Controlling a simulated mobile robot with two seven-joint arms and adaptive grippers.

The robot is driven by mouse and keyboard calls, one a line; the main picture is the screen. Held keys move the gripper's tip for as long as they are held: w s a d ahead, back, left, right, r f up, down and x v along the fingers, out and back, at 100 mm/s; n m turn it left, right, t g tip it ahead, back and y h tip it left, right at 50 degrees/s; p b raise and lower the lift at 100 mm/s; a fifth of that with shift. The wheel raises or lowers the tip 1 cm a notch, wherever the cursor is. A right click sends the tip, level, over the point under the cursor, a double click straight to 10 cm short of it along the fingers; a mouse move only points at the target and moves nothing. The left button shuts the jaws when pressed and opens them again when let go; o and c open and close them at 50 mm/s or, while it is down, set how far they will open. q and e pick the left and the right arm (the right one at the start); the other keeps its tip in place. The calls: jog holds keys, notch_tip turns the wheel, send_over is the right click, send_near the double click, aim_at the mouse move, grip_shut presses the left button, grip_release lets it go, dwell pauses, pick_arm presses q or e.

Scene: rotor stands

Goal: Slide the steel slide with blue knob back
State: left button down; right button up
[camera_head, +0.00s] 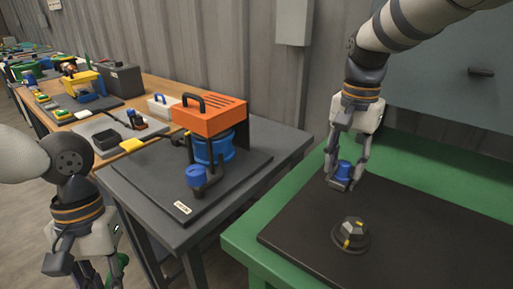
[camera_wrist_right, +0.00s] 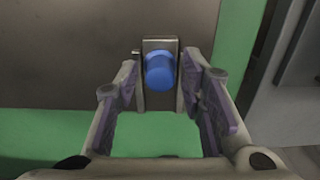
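The blue knob (camera_head: 345,168) of the steel slide stands at the back left part of a dark board on the green bench. In the right wrist view the blue knob (camera_wrist_right: 159,70) sits on the steel slide (camera_wrist_right: 160,43), a narrow grey plate. My right gripper (camera_head: 343,180) points down over it, with one finger on each side of the knob. In the right wrist view the fingers of my right gripper (camera_wrist_right: 159,82) are apart, with gaps beside the knob. My left gripper (camera_head: 88,270) hangs at the lower left, cut by the frame edge, away from the slide.
A grey and yellow dial (camera_head: 350,236) stands on the dark board (camera_head: 430,235) in front of the slide. A grey table to the left carries an orange box (camera_head: 209,116) and a blue-capped stand (camera_head: 196,177). The board's right side looks clear.

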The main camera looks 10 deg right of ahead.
grip_shut()
